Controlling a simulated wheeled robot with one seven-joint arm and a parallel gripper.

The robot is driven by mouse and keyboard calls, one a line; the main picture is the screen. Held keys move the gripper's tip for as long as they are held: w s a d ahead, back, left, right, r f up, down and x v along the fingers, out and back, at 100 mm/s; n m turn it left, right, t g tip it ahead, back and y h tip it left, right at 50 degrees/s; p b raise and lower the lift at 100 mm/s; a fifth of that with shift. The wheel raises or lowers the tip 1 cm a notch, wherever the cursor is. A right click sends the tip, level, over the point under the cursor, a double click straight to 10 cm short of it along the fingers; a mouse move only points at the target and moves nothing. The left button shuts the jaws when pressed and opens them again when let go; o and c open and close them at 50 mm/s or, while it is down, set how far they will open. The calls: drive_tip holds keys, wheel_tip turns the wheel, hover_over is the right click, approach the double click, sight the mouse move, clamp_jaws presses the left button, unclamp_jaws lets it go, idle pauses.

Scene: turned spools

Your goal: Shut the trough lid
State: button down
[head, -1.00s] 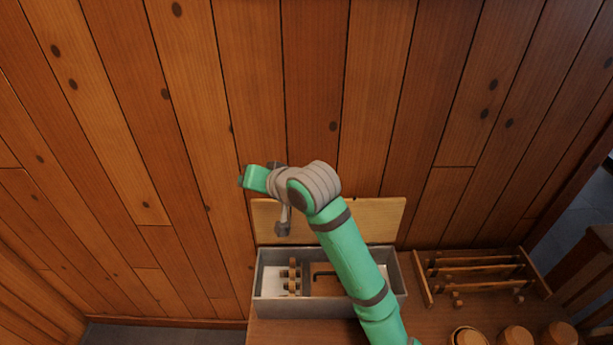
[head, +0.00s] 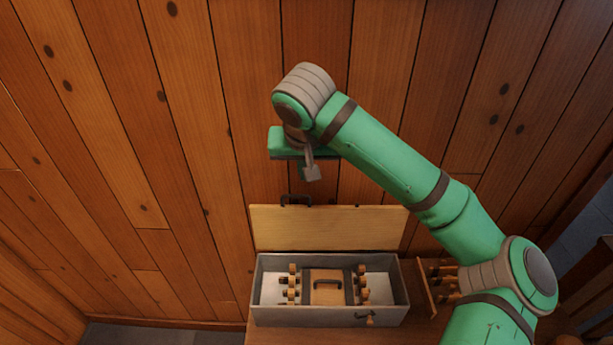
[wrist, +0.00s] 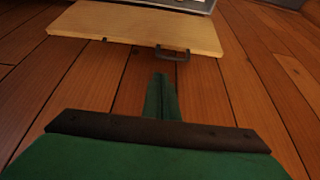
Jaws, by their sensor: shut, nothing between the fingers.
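The trough (head: 330,316) is a grey open box on the bench. Its pale wooden lid (head: 335,229) stands up along the back edge, near the plank wall, so the trough is open. A dark handle (head: 296,199) sits on the lid's upper edge, left of its middle. In the wrist view the lid (wrist: 125,24) lies across the top, with its handle (wrist: 172,53) on the near edge. My gripper (head: 303,172) is above the lid's handle in the head view, apart from it. In the wrist view my gripper (wrist: 162,80) is shut and empty, just short of the handle.
Inside the trough are several turned spools (head: 291,283) and a wooden block (head: 327,292) with a dark handle. A small wooden catch (head: 366,318) is on its front. A wooden rack (head: 440,280) stands to the right, partly hidden by my arm. The plank wall is close behind.

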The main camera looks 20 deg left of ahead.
drive_tip(key=x, duration=0.8)
drive_tip(key=shift+w, duration=0.1)
drive_tip(key=shift+a+f, duration=0.15)
drive_tip(key=shift+f, duration=0.3)
drive_tip(key=shift+w, duration=0.1)
